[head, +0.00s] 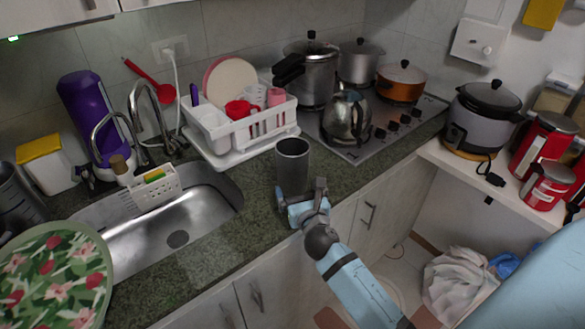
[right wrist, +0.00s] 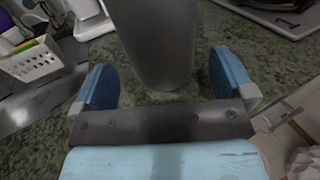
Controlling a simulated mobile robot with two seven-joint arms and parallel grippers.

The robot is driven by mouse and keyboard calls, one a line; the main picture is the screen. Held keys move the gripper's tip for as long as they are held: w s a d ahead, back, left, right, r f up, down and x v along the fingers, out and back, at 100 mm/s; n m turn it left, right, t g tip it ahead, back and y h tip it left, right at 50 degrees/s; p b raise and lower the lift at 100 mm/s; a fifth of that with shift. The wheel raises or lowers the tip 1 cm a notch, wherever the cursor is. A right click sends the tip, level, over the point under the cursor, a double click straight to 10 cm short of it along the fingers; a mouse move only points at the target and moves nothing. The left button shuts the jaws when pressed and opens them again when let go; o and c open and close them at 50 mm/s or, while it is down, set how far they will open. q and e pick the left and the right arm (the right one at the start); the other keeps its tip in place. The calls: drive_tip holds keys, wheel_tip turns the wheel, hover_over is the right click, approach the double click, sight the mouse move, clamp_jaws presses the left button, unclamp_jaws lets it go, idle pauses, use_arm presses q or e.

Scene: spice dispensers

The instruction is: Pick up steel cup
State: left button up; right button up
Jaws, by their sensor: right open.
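The steel cup (head: 292,163) is a dark grey cylinder standing upright on the granite counter, right of the sink and in front of the dish rack. My right gripper (head: 300,200) is at the near side of the cup, low down by its base. In the right wrist view the cup (right wrist: 158,40) rises between the two blue fingers of the gripper (right wrist: 163,80). The fingers are open, with a gap between each finger and the cup. The cup's top is out of that view. My left gripper is not in view.
A white dish rack (head: 240,135) with cups stands behind the cup. The sink (head: 160,225) lies to the left. A stove (head: 385,130) with a kettle (head: 347,118) and pots is at the right back. The counter immediately around the cup is clear.

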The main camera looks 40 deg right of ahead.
drive_tip(key=x, duration=0.5)
drive_tip(key=shift+w+d, duration=0.1)
drive_tip(key=shift+w, duration=0.25)
drive_tip(key=c, duration=0.9)
